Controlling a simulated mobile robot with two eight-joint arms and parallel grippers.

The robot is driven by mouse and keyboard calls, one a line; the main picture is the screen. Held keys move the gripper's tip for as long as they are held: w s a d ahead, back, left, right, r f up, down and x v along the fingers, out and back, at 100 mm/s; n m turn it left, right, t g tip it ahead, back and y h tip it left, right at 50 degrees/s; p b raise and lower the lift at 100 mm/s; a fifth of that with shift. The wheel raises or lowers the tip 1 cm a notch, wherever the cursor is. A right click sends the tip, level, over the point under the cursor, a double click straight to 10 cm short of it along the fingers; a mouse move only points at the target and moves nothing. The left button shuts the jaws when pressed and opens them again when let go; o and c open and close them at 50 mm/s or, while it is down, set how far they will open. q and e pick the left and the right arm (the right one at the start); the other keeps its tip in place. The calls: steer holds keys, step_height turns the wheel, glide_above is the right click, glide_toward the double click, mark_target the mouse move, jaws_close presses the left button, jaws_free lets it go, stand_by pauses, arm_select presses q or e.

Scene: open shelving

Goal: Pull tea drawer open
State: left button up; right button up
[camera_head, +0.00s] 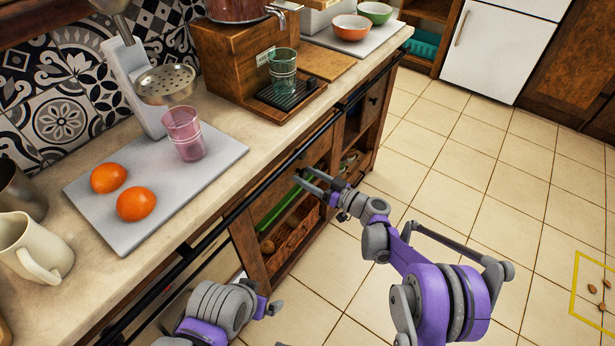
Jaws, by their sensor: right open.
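A wooden drawer front (318,152) sits under the counter edge, above open shelves, and looks closed. I cannot read any label that marks it as the tea drawer. My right gripper (303,179) is open at this drawer front, its fingers pointing toward it around where a small dark knob seems to be. The fingers partly hide the knob, and I cannot tell whether they touch it. My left gripper (272,306) is low, in front of the cabinet at the bottom of the view; its fingers are small and partly hidden.
A dark rail (215,232) runs along the counter front. On the counter are a grey board (100,205) with oranges and a pink glass (185,136), a white mug (30,250) and a wooden dispenser (225,60).

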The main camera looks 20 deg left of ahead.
jaws_close()
stand_by(0.4)
stand_by(1.1)
